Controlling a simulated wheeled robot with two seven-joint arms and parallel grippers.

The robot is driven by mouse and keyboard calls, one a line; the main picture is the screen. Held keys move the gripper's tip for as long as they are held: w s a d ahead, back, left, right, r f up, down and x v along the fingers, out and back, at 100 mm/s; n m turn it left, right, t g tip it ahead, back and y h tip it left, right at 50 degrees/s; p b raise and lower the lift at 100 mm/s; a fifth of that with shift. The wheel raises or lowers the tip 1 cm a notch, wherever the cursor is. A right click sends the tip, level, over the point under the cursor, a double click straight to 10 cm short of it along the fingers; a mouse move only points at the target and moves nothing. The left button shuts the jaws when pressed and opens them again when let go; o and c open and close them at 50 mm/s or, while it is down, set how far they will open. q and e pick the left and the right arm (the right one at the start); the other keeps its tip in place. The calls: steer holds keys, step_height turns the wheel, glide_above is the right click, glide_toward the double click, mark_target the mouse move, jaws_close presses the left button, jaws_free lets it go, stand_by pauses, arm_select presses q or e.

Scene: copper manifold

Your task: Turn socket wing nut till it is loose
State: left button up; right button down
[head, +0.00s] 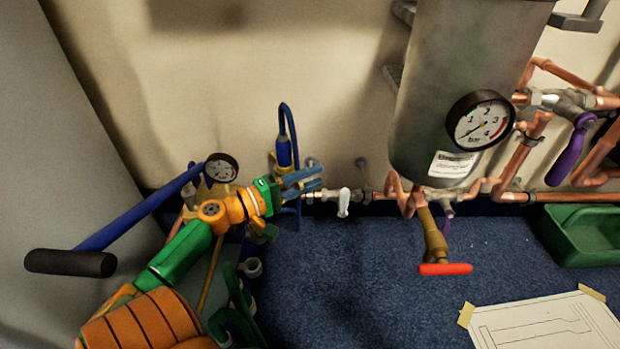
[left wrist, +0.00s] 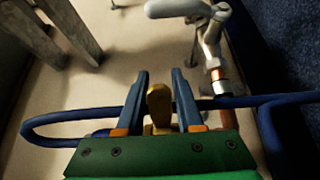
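A brass-coloured, rounded upright piece, seemingly the socket wing nut (left wrist: 159,103), stands between my left fingers in the left wrist view. My left gripper (left wrist: 161,88) is open around it, with one blue finger on each side. A small gap shows at the right finger; I cannot tell whether the left finger touches it. In the head view, my left gripper (head: 314,178) is at the wall beside the blue hose (head: 284,150), and the wing nut is hidden there. My right gripper is not in view.
A white-lever valve (head: 343,202) on the copper pipe lies just right of my gripper. A blue-handled pump (head: 130,217) with a gauge (head: 221,168) stands left. A grey tank (head: 440,90), red-handled valve (head: 445,269) and green tray (head: 580,235) are farther right. Blue carpet is open in front.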

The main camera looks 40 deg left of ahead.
arm_select(q)
jaws_close()
stand_by(1.1)
